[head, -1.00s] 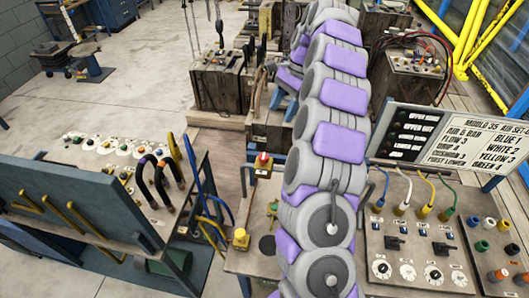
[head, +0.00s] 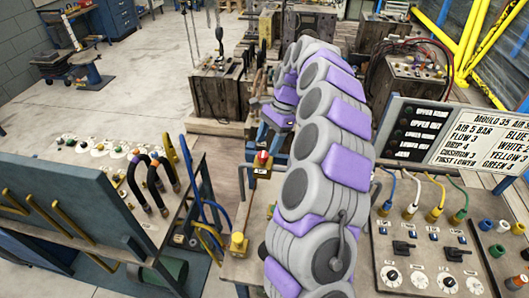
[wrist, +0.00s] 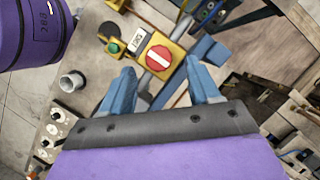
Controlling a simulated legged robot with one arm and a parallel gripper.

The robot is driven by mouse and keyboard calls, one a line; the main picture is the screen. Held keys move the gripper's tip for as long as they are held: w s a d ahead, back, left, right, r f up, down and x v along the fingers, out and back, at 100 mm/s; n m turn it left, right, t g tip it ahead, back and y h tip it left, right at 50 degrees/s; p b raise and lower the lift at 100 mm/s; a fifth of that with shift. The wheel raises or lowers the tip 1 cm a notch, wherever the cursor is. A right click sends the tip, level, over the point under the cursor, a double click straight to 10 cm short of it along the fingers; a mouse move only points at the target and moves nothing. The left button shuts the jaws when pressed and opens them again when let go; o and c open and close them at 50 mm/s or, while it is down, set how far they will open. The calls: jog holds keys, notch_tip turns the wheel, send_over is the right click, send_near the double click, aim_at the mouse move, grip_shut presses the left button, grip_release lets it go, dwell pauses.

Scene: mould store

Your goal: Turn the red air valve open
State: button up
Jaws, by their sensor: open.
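The red air valve (wrist: 158,57) shows in the wrist view as a red round face with a white bar, on a yellow body. In the head view the red valve (head: 262,159) stands on the bench left of my arm. My gripper (wrist: 160,67) is open, with one blue finger on each side of the valve in the picture. The fingers look empty, and I cannot tell whether they touch the valve. In the head view my gripper (head: 270,125) is just beyond and above the valve, partly hidden by my arm.
A green button (wrist: 113,47) on a yellow box sits close left of the valve. A yellow fitting (head: 238,243) stands nearer on the bench. A blue panel (head: 62,205) with hoses is at left. A control box (head: 430,240) and sign (head: 478,138) are at right.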

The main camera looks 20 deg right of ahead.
aim_at(263, 153)
jog(key=shift+x, duration=1.85)
jog(key=c, duration=1)
